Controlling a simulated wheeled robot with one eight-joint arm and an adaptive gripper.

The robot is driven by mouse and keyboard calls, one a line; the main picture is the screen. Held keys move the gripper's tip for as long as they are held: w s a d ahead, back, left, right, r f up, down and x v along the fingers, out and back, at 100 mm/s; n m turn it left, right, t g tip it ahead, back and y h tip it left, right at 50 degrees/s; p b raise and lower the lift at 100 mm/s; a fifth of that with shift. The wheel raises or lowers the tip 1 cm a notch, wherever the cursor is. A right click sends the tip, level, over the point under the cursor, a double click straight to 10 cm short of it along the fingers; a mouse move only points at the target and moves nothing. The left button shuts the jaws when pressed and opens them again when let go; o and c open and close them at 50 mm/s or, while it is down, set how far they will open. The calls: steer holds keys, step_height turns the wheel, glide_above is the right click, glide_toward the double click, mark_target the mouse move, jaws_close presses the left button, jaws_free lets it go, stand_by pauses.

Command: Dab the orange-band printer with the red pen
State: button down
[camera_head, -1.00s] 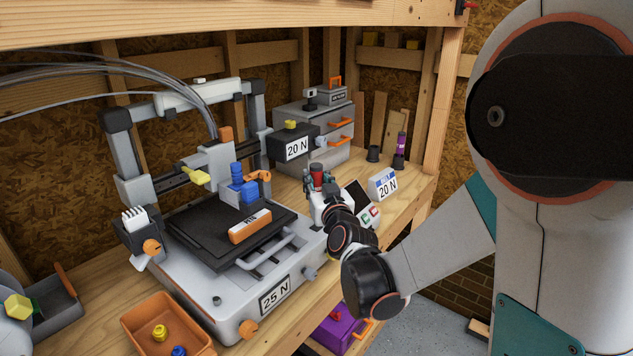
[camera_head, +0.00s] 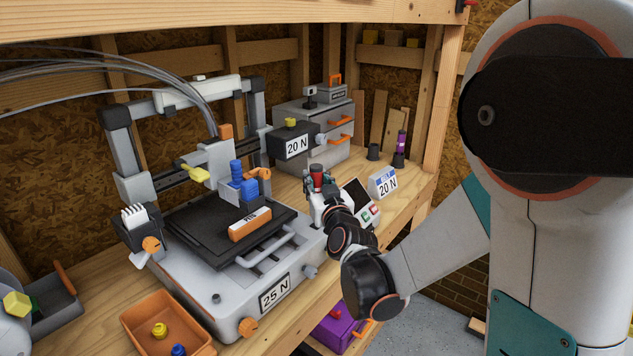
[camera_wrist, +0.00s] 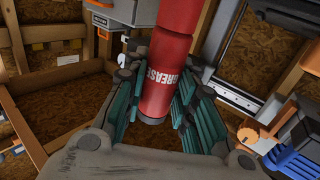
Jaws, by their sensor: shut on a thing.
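The red pen (camera_wrist: 166,80) is a red cylinder with "GREASE" lettering in white. My gripper (camera_wrist: 155,112) is shut on it; the wrist view shows the teal-padded fingers on both sides of it. In the head view the red pen (camera_head: 316,170) stands roughly upright in my gripper (camera_head: 318,186), at the right side of a large grey printer (camera_head: 235,300) marked "25 N". The pen appears apart from the printer. This printer has a black bed, orange knobs and an orange block (camera_head: 250,225) on the bed. I cannot make out an orange band for certain.
A blue part (camera_head: 238,187) sits above the bed, under the gantry (camera_head: 172,180). A black "20 N" box (camera_head: 292,143) and grey drawers (camera_head: 330,125) stand behind. A screen device (camera_head: 360,202) is right of my gripper. An orange bin (camera_head: 135,318) lies front left.

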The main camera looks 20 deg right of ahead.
steer(key=shift+f, duration=0.8)
stand_by(1.8)
steer(key=shift+r+p, duration=0.35)
steer(key=shift+r, duration=0.15)
stand_by(0.5)
